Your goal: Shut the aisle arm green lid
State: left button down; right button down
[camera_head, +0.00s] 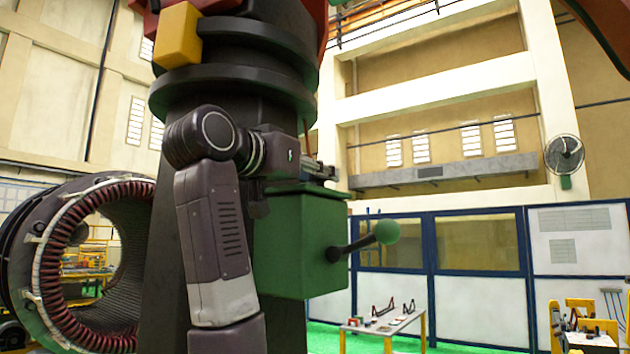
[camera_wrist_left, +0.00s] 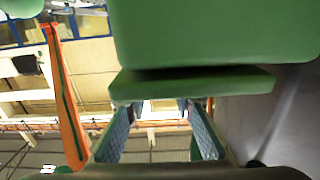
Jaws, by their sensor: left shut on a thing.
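The green box (camera_head: 300,245) is fixed to the side of a thick black column, with a black lever ending in a green ball knob. Its green lid (camera_head: 310,188) lies almost flat over the top of the box. In the left wrist view the lid (camera_wrist_left: 190,84) is a thin plate beside the box body (camera_wrist_left: 215,32), with a narrow dark gap between them. My left gripper (camera_head: 322,172) is at the lid's top edge. My right gripper is out of view.
The black column (camera_head: 165,250) stands close beside my left arm. A large stator ring (camera_head: 75,265) with red windings is at the left. A low table (camera_head: 385,322) with small parts stands beyond the box. Open air lies to the right of the box.

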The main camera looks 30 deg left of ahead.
pick_arm(q)
jog(key=shift+w+f, duration=0.1)
jog(key=shift+f, duration=0.05)
jog(key=c, duration=1.7)
grip_release()
jog(key=s, duration=0.8)
jog(key=s+a, duration=0.1)
jog(key=s, duration=0.3)
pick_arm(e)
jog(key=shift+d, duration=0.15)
pick_arm(q)
jog(key=shift+d, duration=0.1)
